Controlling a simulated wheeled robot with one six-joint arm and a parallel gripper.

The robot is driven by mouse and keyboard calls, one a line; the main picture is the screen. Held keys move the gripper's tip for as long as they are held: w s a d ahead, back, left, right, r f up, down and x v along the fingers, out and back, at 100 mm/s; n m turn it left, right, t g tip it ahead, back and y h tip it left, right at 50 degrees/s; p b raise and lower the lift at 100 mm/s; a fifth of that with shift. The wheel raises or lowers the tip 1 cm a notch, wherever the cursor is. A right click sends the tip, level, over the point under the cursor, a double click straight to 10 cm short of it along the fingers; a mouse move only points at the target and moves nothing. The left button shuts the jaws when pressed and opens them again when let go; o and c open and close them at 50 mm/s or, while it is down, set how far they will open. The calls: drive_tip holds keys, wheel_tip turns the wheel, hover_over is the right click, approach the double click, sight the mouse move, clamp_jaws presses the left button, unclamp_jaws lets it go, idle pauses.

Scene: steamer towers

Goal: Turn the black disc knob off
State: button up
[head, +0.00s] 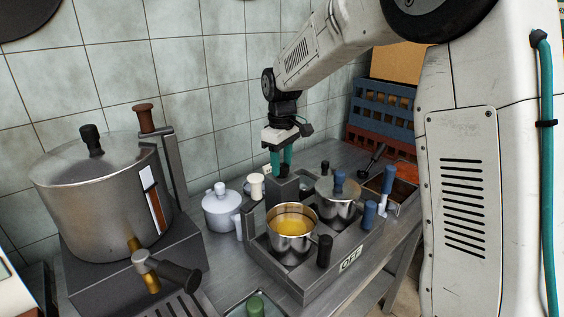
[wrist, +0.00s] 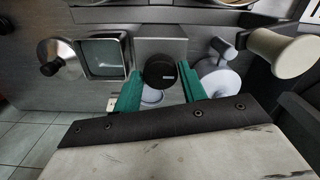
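The black disc knob (wrist: 160,71) sits on a grey block (wrist: 160,32) in the wrist view and has a small pale mark near its edge. In the head view the block (head: 282,190) stands at the back of the grey unit, and the knob (head: 283,171) is partly hidden by my fingers. My gripper (wrist: 160,90) has two green fingers, spread apart, one on either side of the knob. The left finger looks close to the knob; I cannot tell whether either touches it. In the head view my gripper (head: 281,160) points down over the block.
A pot of yellow liquid (head: 292,225) and a lidded pot (head: 338,198) sit in the grey unit (head: 318,278), marked OFF in front. A white lidded pot (head: 221,212) and cream-topped item (head: 256,183) stand close left. A large steel boiler (head: 100,195) stands further left.

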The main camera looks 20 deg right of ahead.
sight(282, 166)
drive_tip(key=shift+o, duration=1.2)
wheel_tip(282, 166, up, 8)
drive_tip(key=shift+f, duration=0.1)
